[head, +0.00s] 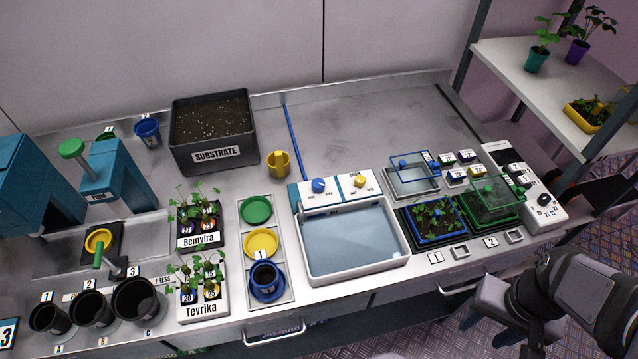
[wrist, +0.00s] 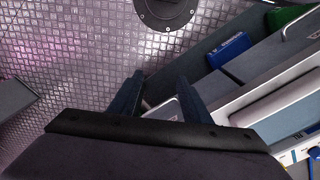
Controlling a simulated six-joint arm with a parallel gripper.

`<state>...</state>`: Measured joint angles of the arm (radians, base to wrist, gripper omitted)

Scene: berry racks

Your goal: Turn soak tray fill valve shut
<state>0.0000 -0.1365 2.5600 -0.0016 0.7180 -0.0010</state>
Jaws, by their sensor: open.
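The soak tray (head: 303,243) is a white basin of pale blue water at the front middle of the bench in the head view. Behind it stand two white valve plates, one with a blue knob (head: 318,185) and one with a yellow knob (head: 360,181). A blue pipe runs to the blue-knob plate. The labels are too small to read, so I cannot tell which is the fill valve. My gripper (wrist: 158,97) is open and empty in the wrist view, over the floor. It is well away from both knobs.
Planted trays with blue (head: 411,242) and green (head: 520,220) rims stand right of the soak tray. A yellow cup (head: 278,164) and substrate box (head: 183,153) stand behind left. The bench behind the valves is clear. A shelf (head: 520,66) stands at the right.

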